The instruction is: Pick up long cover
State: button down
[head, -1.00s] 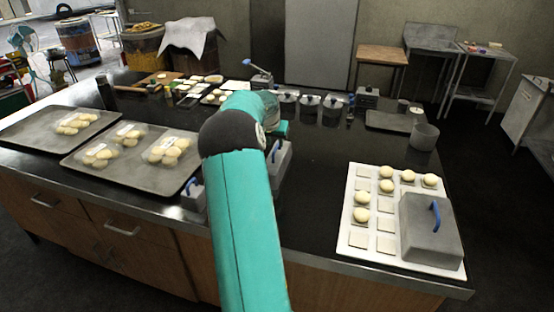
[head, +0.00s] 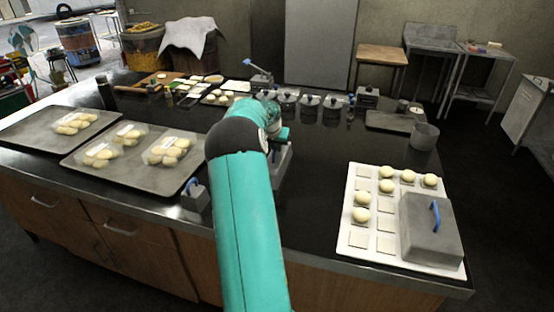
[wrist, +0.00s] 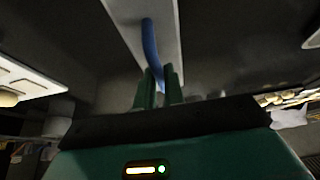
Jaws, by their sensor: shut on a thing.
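The long cover is a narrow grey lid with a blue handle. In the wrist view the long cover (wrist: 120,12) fills the top middle, and its blue handle (wrist: 151,45) runs down between the fingers. My gripper (wrist: 160,85) is shut on that handle. In the head view only part of the long cover (head: 283,165) shows, right of my teal arm on the black counter. My arm hides the rest of it and the fingers. I cannot tell whether the cover touches the counter.
A small grey piece with a blue handle (head: 195,194) stands left of my arm. A tray with bagged dough (head: 85,170) lies left of that. A white board (head: 357,220) with dough balls and a large grey cover (head: 430,232) are at right. Several lidded containers (head: 310,101) line the back.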

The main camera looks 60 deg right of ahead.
jog(key=shift+r, duration=0.1)
notch_tip(320, 180, up, 12)
dwell(1.3)
